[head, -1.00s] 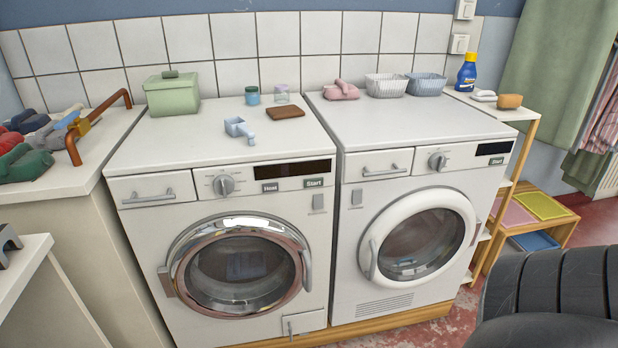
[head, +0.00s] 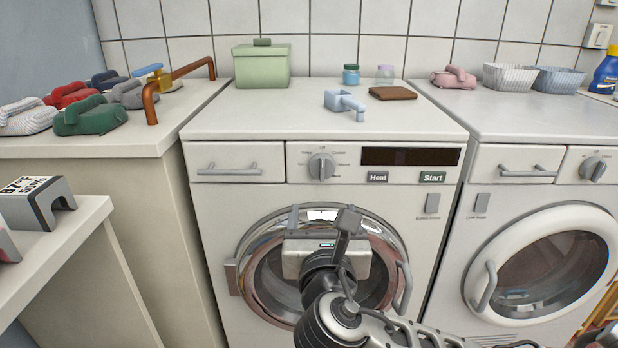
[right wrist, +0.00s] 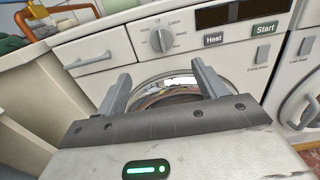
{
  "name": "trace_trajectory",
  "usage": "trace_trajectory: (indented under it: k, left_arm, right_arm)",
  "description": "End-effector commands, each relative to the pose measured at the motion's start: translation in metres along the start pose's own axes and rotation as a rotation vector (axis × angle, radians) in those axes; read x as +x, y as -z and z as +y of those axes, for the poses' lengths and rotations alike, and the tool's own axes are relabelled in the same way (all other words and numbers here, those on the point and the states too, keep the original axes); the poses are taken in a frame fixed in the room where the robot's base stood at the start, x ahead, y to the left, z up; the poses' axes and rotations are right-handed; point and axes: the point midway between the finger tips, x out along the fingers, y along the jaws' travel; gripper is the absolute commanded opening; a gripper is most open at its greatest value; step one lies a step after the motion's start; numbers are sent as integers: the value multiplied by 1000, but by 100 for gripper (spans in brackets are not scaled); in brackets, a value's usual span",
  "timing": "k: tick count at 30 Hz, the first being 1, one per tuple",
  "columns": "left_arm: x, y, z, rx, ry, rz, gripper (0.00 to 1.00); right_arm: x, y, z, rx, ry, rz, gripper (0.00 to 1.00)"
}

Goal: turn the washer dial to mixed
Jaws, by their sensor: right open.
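The washer (head: 205,225) is the white machine with the chrome-ringed door, in the middle of the head view. Its round grey dial (head: 320,167) sits on the panel beside the drawer; it also shows in the right wrist view (right wrist: 161,40). Small labels ring the dial, too small to read surely, so I cannot tell its setting. My right gripper (head: 321,213) is open and empty, in front of the door and below the dial, apart from it. Its two fingers (right wrist: 160,76) point toward the panel in the right wrist view. My left gripper is out of view.
Right of the dial are a dark display (head: 410,156), a Heat button (head: 377,177) and a Start button (head: 432,177). A second machine (head: 455,265) with a white door stands at right. The panel front is clear.

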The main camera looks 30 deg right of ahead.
Motion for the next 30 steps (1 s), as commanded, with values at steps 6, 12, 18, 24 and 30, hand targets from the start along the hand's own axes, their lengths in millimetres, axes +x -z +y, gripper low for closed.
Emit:
trace_trajectory:
  k: [6,12,18,24,30]
  left_arm:
    - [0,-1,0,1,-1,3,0]
    - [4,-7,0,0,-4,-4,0]
    - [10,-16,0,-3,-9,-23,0]
    - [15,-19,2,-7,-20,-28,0]
    - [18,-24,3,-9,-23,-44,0]
  right_arm:
    - [30,-2,-2,-12,9,-7,71]
    - [74,-1,-2,-10,9,-5,71]
    - [116,-1,-2,-8,8,-3,71]
    - [146,-1,-2,-8,5,-1,71]
    - [157,-1,-2,-7,4,-1,71]
